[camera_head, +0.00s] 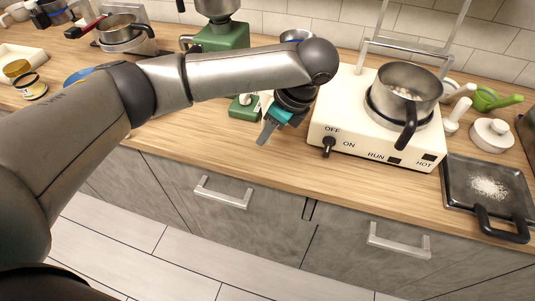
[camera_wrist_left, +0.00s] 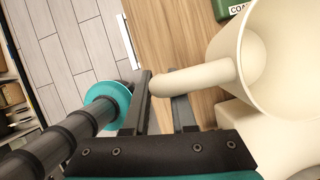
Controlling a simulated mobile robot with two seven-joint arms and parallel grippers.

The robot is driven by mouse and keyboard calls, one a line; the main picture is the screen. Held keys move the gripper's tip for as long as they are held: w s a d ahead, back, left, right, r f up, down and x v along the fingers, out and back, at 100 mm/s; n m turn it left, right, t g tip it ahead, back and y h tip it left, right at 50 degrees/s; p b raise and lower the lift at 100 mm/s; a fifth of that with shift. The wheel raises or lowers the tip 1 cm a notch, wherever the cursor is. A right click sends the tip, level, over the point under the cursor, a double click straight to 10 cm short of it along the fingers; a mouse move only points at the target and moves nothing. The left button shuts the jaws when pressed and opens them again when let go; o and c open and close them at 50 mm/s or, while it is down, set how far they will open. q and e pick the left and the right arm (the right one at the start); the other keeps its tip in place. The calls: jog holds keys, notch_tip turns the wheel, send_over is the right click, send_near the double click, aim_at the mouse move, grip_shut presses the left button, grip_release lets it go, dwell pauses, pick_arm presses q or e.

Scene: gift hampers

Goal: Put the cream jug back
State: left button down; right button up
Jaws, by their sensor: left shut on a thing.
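The cream jug (camera_wrist_left: 285,50) is large at the right of the left wrist view, pale and smooth, with its mouth facing the camera. My left gripper (camera_wrist_left: 163,88) is shut on its handle, a thick pale bar reaching left from the body. In the head view my left gripper (camera_head: 268,128) is over the counter, just left of the white hot plate, its fingers angled down. There the jug is mostly hidden behind the arm and wrist, and I cannot tell whether it touches the counter. My right gripper is not in view.
The white hot plate (camera_head: 342,117) carries a steel pot (camera_head: 408,88). A green machine (camera_head: 222,37) stands behind my arm. The front counter strip is clear.

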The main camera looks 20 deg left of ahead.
pick_arm(q)
jog(key=shift+f, duration=3.6)
jog(key=c, duration=0.7)
grip_release()
jog(key=shift+c, duration=0.2)
jog(key=shift+f+b, duration=0.2)
jog(key=shift+b, duration=0.2)
jog(key=shift+f+b, duration=0.1)
jog(key=shift+b, duration=0.4)
jog(key=p+v, duration=0.4)
jog(key=v, duration=1.1)
jog(key=shift+r, duration=0.3)
